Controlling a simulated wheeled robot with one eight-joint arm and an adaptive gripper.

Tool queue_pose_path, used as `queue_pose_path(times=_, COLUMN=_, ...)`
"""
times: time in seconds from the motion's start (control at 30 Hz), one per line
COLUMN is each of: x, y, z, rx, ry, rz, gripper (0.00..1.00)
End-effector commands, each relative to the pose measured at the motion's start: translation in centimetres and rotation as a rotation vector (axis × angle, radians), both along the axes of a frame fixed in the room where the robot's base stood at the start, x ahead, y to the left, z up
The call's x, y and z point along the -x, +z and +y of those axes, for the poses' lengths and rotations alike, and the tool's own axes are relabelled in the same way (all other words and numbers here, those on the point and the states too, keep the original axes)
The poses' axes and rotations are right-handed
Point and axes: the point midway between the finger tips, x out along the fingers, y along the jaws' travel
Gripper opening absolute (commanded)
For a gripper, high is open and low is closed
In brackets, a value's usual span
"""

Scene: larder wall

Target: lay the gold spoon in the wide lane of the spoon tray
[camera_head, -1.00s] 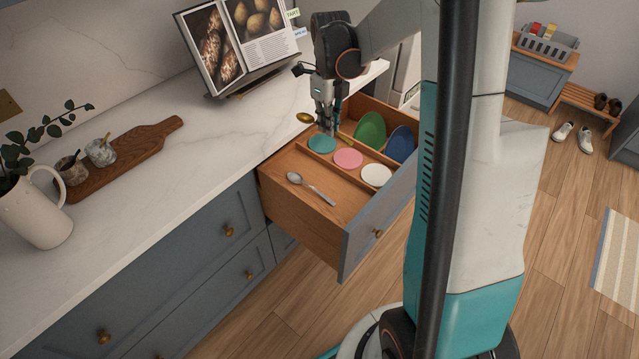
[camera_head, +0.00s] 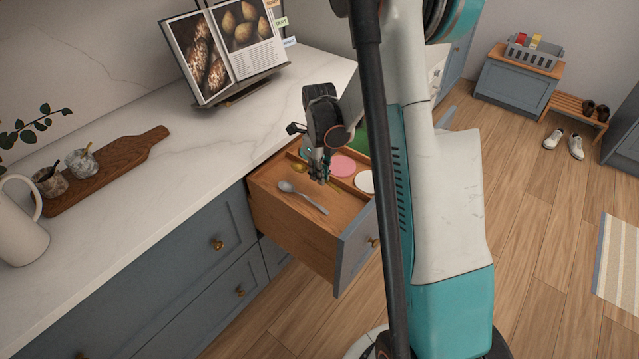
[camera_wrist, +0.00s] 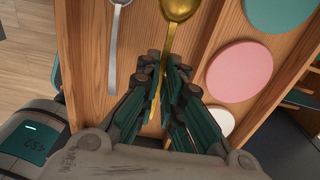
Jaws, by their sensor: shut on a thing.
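The gold spoon (camera_wrist: 178,9) is between the fingers of my gripper (camera_wrist: 165,66), which is shut on its handle; the bowl points to the top of the wrist view. In the head view, the gold spoon's bowl (camera_head: 299,168) shows just left of my gripper (camera_head: 320,179). The spoon is over the front wooden lane (camera_head: 268,182) of the open drawer, close to the divider (camera_wrist: 212,52). I cannot tell whether it touches the floor. A silver spoon (camera_head: 304,196) lies in the same lane; its handle (camera_wrist: 113,50) is left of the gold spoon in the wrist view.
Beyond the divider are a pink disc (camera_wrist: 239,71), a teal disc (camera_wrist: 280,12) and a white disc (camera_wrist: 217,121). The counter (camera_head: 190,190) adjoins the drawer and holds a cookbook stand (camera_head: 232,50), a wooden board (camera_head: 120,165) and a jug (camera_head: 18,225).

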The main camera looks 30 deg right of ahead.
Motion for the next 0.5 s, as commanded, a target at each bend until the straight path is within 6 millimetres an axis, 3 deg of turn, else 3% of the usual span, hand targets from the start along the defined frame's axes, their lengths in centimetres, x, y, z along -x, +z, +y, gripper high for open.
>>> queue_pose_path(times=0.2, x=0.0, y=-3.3, z=0.0, rx=0.0, ry=0.0, rz=0.0, gripper=0.0)
queue_pose_path(times=0.5, x=0.0, y=-3.5, z=0.0, rx=0.0, ry=0.0, rz=0.0, gripper=0.0)
